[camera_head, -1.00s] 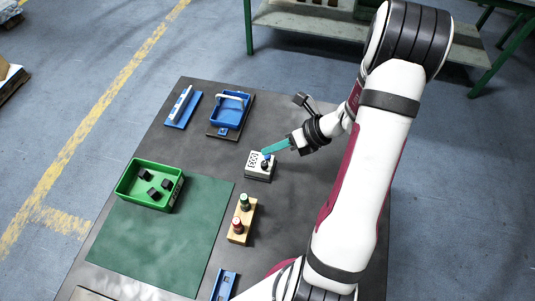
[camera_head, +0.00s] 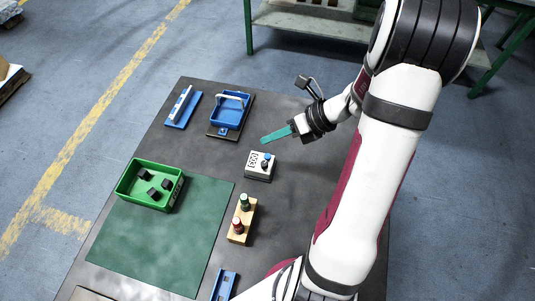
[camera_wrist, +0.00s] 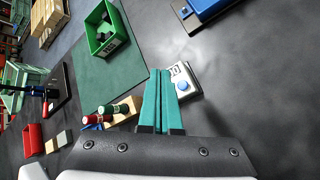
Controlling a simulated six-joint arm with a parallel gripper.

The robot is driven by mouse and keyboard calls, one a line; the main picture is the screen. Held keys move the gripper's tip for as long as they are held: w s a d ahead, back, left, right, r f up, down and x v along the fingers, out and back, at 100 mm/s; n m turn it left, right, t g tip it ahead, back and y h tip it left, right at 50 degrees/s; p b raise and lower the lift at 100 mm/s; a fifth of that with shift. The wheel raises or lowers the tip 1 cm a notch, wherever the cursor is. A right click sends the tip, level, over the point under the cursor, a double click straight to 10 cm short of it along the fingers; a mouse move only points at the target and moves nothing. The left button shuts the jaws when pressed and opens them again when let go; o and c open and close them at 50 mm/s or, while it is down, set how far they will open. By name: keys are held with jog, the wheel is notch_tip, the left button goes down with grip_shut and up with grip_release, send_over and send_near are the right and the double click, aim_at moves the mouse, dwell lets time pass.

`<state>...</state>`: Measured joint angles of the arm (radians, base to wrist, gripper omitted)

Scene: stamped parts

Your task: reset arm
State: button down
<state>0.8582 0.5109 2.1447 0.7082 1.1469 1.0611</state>
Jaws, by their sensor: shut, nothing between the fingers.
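My gripper (camera_head: 264,141) has long teal fingers and is shut with nothing between them. In the head view it hangs above the dark table (camera_head: 300,180), just behind a small white box (camera_head: 259,173) with printed markings and a blue button on top. In the wrist view the closed fingers (camera_wrist: 160,72) point away from the camera. The white box (camera_wrist: 184,72) shows just to their right, partly hidden by them. I cannot tell the exact height of the fingertips above the table.
A green bin (camera_head: 140,194) with several black blocks sits on a green mat (camera_head: 150,255). A wooden block (camera_head: 251,222) holds a red and a green bottle-like piece. A blue tray with a handle (camera_head: 229,110) and a blue fixture (camera_head: 183,107) stand at the back. Another blue part (camera_head: 224,284) lies in front.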

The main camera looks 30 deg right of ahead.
dwell(0.4)
jog(key=s+a+r+n+g, duration=0.2)
jog(key=s+a+r+n, duration=0.2)
jog(key=a+n, duration=0.3)
jog(key=s+a+r+n+g, duration=0.3)
jog(key=a+r+n, duration=0.1)
jog(key=a+n, duration=0.35)
jog(key=s+a+r+n+g+h, duration=0.1)
jog(key=s+n+h, duration=0.4)
jog(key=s+n, duration=0.7)
jog(key=r+n, duration=0.1)
jog(key=n, duration=0.1)
jog(key=shift+a+n, duration=0.25)
jog(key=shift+n, duration=0.1)
